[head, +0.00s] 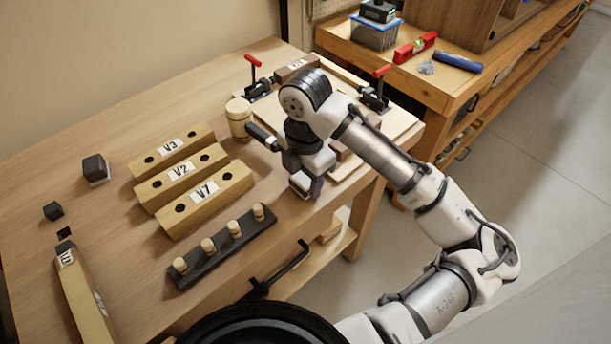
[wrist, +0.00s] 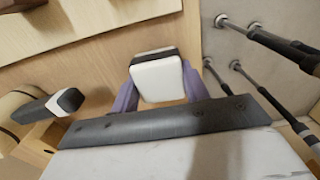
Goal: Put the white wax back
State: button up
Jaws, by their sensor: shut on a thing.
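The white wax shows in the wrist view as a white block (wrist: 157,80) with a dark layer along its far edge. The purple fingers of my gripper (wrist: 158,92) are closed on its two sides. In the head view my gripper (head: 306,184) is low over the front right part of the bench, right of the V7 block, with the white block (head: 299,181) partly hidden at its fingers. I cannot tell whether the block touches the bench top.
Wooden blocks V3 (head: 171,146), V2 (head: 181,172) and V7 (head: 205,199) lie left of my gripper. A dark rack with wooden pegs (head: 222,248) is in front. A mallet head (head: 239,117) and red-handled clamps (head: 258,88) stand behind. A dark-topped white block (head: 96,171) sits far left.

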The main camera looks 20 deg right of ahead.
jog(key=shift+f+b, duration=0.3)
jog(key=o, duration=1)
jog(key=shift+o, duration=1)
jog(key=shift+r, duration=0.1)
jog(key=shift+r+p, duration=3.2)
jog(key=shift+r, duration=0.3)
jog(key=shift+f, duration=0.1)
